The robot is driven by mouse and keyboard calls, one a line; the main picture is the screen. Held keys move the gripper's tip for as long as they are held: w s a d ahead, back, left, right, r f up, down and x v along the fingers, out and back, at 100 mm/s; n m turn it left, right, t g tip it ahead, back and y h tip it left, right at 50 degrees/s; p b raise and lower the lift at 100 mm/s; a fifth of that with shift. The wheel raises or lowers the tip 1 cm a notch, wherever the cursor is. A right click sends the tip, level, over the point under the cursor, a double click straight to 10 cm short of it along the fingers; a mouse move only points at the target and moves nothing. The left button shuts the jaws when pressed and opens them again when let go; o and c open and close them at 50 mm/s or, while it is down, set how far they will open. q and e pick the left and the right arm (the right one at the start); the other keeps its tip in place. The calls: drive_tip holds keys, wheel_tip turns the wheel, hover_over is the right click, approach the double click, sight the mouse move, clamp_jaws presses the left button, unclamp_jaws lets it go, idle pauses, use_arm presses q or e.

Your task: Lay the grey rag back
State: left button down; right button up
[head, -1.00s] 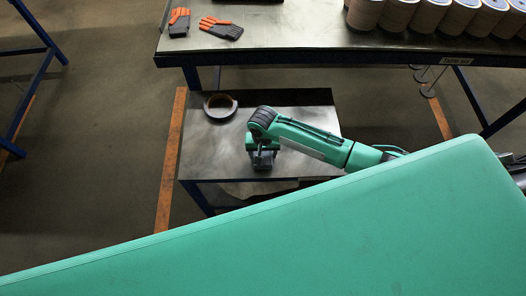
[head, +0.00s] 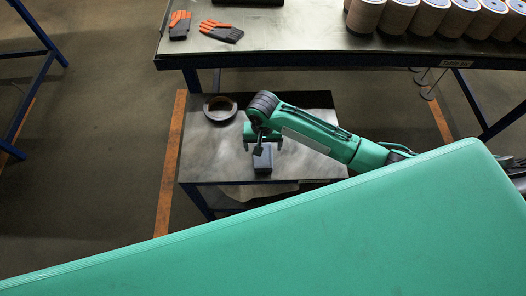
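My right arm reaches in from the right over a low dark-topped table (head: 205,165). My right gripper (head: 263,147) points down, its fingers spread apart. Just below it, a small dark grey block-like thing (head: 263,163) sits near the table's front edge. It could be the folded grey rag, but I cannot tell for sure. The gripper seems empty and just above this thing; part of the thing is hidden behind a finger. No other grey rag shows clearly. My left gripper is not in view.
A dark ring (head: 220,107) lies at the low table's back left. The higher bench (head: 310,40) behind overhangs it, with orange and grey gloves (head: 222,31) and several spools (head: 397,15) on top. The low table's left part is clear.

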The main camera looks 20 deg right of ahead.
sight(263, 156)
wheel_tip(263, 156, up, 5)
drive_tip(key=shift+f, duration=0.1)
idle(0.6)
drive_tip(key=s+a+n+t+y, duration=0.2)
drive_tip(key=s+n, duration=0.1)
drive_tip(key=s, duration=0.7)
drive_tip(key=s+d+r+n+t+h, duration=0.2)
drive_tip(key=s+d+r, duration=0.1)
drive_tip(key=s+d, duration=0.9)
wheel_tip(263, 156, down, 30)
drive_tip(key=a+g, duration=0.2)
drive_tip(key=s+d+f, duration=0.2)
drive_tip(key=s+f, duration=0.8)
drive_tip(key=s+d+f+g, duration=0.1)
drive_tip(key=s+f, duration=0.9)
drive_tip(key=shift+d+n, duration=0.3)
drive_tip(key=shift+d, duration=0.1)
